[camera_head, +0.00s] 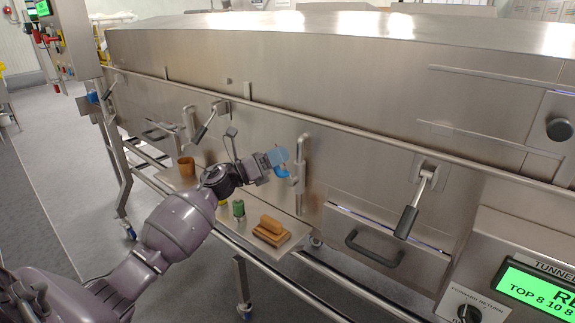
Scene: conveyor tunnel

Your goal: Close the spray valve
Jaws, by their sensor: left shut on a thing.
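The spray valve shows as a blue handle (281,172) beside a short vertical metal pipe (303,150) on the front of the steel tunnel. My left arm reaches in from the lower left, and my left gripper (277,159) is at the blue handle, shut on it. The fingers are small here and partly blend with the blue part, so the exact grip is hard to see. My right gripper is not in view.
A shelf below holds an orange-brown cup (186,166), a green-topped container (238,208) and a wooden brush-like block (271,228). Black-handled latches (409,213) and a drawer handle (372,250) stick out from the tunnel front. A control panel (515,275) is at the lower right.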

